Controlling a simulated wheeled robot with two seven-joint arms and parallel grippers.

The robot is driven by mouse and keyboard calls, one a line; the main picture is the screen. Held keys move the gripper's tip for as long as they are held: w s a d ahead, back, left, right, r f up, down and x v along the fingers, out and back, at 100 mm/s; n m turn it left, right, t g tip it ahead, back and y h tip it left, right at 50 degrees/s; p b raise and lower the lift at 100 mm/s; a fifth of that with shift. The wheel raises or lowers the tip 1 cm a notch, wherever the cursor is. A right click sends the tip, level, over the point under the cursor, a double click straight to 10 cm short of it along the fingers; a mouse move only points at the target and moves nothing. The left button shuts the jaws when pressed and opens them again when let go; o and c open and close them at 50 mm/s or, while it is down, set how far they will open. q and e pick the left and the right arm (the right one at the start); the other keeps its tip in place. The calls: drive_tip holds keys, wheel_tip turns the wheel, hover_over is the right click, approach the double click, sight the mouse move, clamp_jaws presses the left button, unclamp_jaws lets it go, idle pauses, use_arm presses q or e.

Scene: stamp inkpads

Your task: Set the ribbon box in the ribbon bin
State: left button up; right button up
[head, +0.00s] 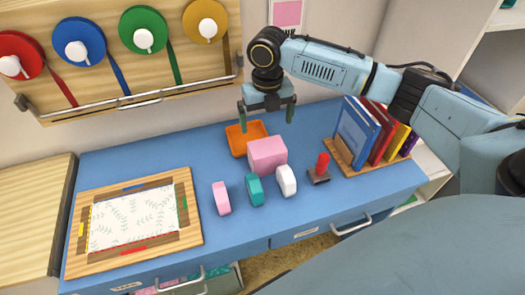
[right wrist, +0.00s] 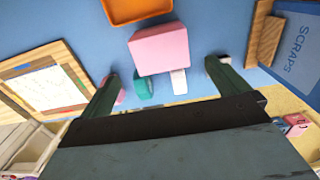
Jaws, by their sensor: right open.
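A pink box (head: 267,157), likely the ribbon box, sits on the blue tabletop, close in front of an orange open tray (head: 241,146), likely the ribbon bin. I see nothing in the visible part of the tray. In the right wrist view the pink box (right wrist: 160,49) lies ahead between the finger lines, with the orange tray (right wrist: 135,10) beyond it, cut off by the frame. My right gripper (head: 267,116) is open and empty, raised above the table near the tray and box, not touching them. My left gripper is not in view.
Pink (head: 221,198), teal (head: 254,189) and white (head: 286,180) small blocks stand in front of the box. A red-handled stamp (head: 321,170) and a book rack (head: 365,166) are right. A framed board (head: 185,215) lies left. Ribbon spools hang on the wall panel (head: 110,87).

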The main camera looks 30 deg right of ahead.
sight(267, 147)
drive_tip(key=f+b, duration=0.1)
drive_tip(key=f, duration=0.5)
drive_tip(key=shift+s+f, duration=0.2)
wheel_tip(267, 147, down, 6)
drive_tip(key=shift+s+a+f+b, duration=0.15)
drive_tip(key=shift+f+b, duration=0.05)
drive_tip(key=shift+b, duration=0.15)
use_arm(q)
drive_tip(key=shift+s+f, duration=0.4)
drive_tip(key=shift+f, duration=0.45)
use_arm(e)
drive_tip(key=shift+r, duration=0.1)
drive_tip(key=c, duration=0.9)
